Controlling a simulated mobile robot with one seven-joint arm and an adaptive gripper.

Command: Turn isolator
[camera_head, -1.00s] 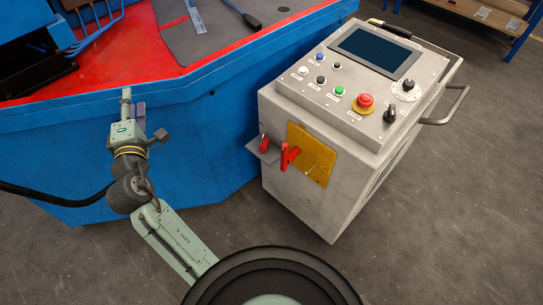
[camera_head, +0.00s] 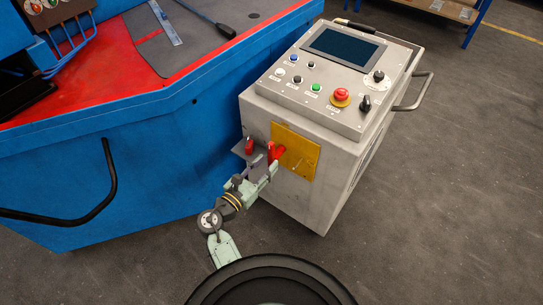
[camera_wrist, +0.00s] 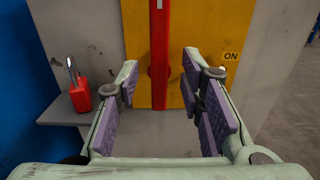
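The isolator is a red handle (camera_wrist: 159,45) on a yellow plate (camera_wrist: 206,40), on the side of the grey control cabinet. In the wrist view the handle stands upright, and an "ON" label (camera_wrist: 231,56) is to its right. In the head view the yellow plate (camera_head: 303,154) shows, with the red handle (camera_head: 280,152) at its left edge. My gripper (camera_wrist: 160,88) is open, its purple-padded fingers on either side of the handle's lower part, with gaps on both sides. In the head view my gripper (camera_head: 268,160) is close in front of the handle; contact cannot be told.
A red padlock (camera_wrist: 80,92) stands on a small grey shelf (camera_wrist: 58,112) left of the plate; it also shows in the head view (camera_head: 249,145). The cabinet top carries a screen (camera_head: 343,48), buttons and a red emergency stop (camera_head: 342,95). A blue machine (camera_head: 150,150) is at the left.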

